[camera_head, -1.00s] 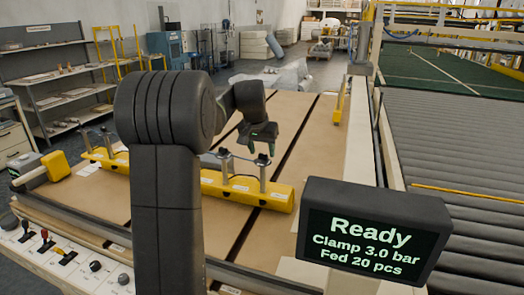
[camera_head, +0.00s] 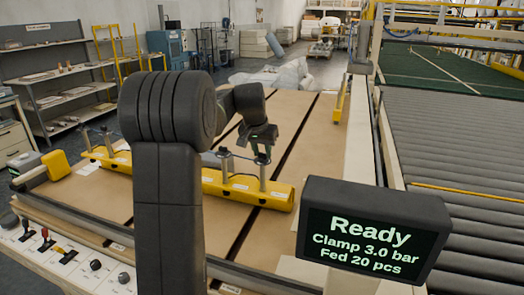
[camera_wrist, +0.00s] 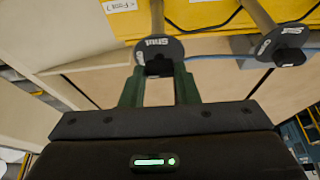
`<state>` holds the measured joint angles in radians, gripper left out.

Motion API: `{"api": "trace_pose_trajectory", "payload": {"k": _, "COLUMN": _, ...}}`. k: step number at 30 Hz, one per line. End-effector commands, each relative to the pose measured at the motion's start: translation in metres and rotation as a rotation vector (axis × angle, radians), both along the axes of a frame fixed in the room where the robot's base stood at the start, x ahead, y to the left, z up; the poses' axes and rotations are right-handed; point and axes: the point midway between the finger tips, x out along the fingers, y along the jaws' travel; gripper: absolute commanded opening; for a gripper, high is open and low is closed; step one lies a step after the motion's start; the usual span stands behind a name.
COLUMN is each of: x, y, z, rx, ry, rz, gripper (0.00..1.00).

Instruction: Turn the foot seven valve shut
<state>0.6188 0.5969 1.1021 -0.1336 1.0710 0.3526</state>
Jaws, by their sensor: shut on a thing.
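My gripper (camera_wrist: 158,88) shows in the wrist view with its green fingers on either side of a black valve knob (camera_wrist: 158,66), shut on it. The knob sits on a grey dial (camera_wrist: 157,46) lettered "Shut", in front of the yellow foot bar (camera_wrist: 205,20). A white label (camera_wrist: 120,5) on the bar is partly cut off and appears to read "Foot 7". In the head view, my gripper (camera_head: 262,153) is at the top of the right-hand post (camera_head: 262,176) on the yellow bar (camera_head: 245,190). The knob's exact angle cannot be told.
A second valve dial (camera_wrist: 284,42) with a black knob stands to the right in the wrist view. Another post (camera_head: 226,162) stands left of my gripper in the head view. A display (camera_head: 370,235) at front right reads "Ready, Clamp 3.0 bar, Fed 20 pcs".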

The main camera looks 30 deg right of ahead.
Motion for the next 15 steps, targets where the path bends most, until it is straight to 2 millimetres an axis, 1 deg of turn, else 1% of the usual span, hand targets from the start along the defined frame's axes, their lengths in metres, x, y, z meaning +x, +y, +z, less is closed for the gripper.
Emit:
{"api": "trace_pose_trajectory", "payload": {"k": 8, "x": 0.0015, "y": 0.0005, "z": 0.0013, "rx": -0.001, "ry": 0.0, "rz": -0.158, "gripper": 0.05}}
{"api": "trace_pose_trajectory", "payload": {"k": 15, "x": 0.003, "y": 0.0009, "z": 0.0011, "rx": -0.002, "ry": 0.001, "rz": -0.377, "gripper": 0.05}}
